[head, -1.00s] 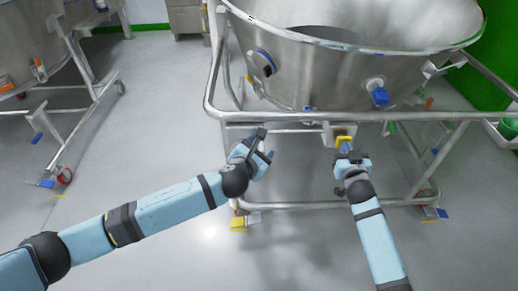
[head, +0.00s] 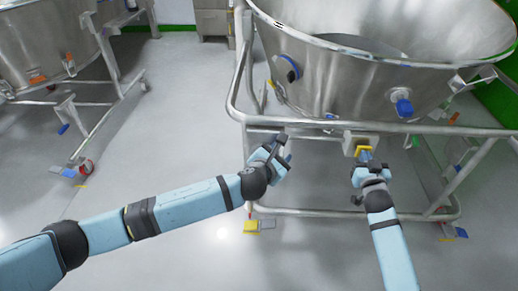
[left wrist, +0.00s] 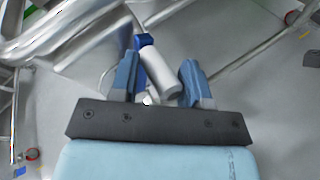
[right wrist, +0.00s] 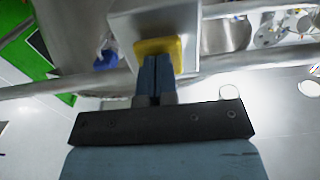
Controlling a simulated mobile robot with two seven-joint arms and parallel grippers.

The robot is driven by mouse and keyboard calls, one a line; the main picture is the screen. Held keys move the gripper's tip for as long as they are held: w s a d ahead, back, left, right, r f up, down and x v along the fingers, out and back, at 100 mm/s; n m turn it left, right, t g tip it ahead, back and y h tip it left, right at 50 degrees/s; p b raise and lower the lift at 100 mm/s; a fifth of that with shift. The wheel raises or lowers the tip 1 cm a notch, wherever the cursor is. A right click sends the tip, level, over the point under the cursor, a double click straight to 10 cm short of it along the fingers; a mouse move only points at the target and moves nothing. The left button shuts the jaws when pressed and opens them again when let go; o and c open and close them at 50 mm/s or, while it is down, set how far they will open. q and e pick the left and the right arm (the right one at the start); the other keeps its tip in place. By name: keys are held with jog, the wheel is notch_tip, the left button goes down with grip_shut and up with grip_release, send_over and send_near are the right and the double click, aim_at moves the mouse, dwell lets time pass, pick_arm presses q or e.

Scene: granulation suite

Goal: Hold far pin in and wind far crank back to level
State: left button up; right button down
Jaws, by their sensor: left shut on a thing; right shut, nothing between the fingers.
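The yellow far pin (head: 363,150) sits on a grey box (head: 358,138) on the front rail of the bowl's frame. My right gripper (head: 365,163) is shut with nothing between its fingers. In the right wrist view, its fingertips (right wrist: 156,62) meet the yellow pin face (right wrist: 170,48); how far in the pin is cannot be told. My left gripper (head: 283,152) is just below the rail, left of the box. In the left wrist view it is shut on the pale cylindrical crank handle (left wrist: 160,74), which has a blue end (left wrist: 143,41). The crank arm is mostly hidden.
The large steel bowl (head: 350,75) stands above the rail (head: 420,128), with blue-capped fittings on its side. A yellow-pedalled castor (head: 251,227) is below my left gripper. Another wheeled vessel (head: 40,45) stands at the left. The floor between them is clear.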

pick_arm(q)
jog(key=shift+w+a+r, duration=0.3)
jog(key=shift+w+a, duration=0.05)
jog(key=shift+w, duration=0.15)
pick_arm(e)
jog(key=shift+w+d+r, duration=0.1)
jog(key=shift+r, duration=0.05)
pick_arm(q)
jog(key=shift+o, duration=0.2)
jog(key=shift+a+r+y, duration=0.3)
jog(key=shift+a, duration=0.45)
jog(key=shift+s, duration=0.1)
dwell(0.5)
jog(key=shift+s+a, duration=0.1)
jog(key=shift+a, duration=1.1)
dwell(1.0)
jog(key=shift+r, duration=0.1)
dwell(0.8)
jog(key=shift+d, duration=0.1)
pick_arm(e)
jog(key=s, duration=0.8)
dwell(0.4)
pick_arm(q)
jog(key=o, duration=0.7)
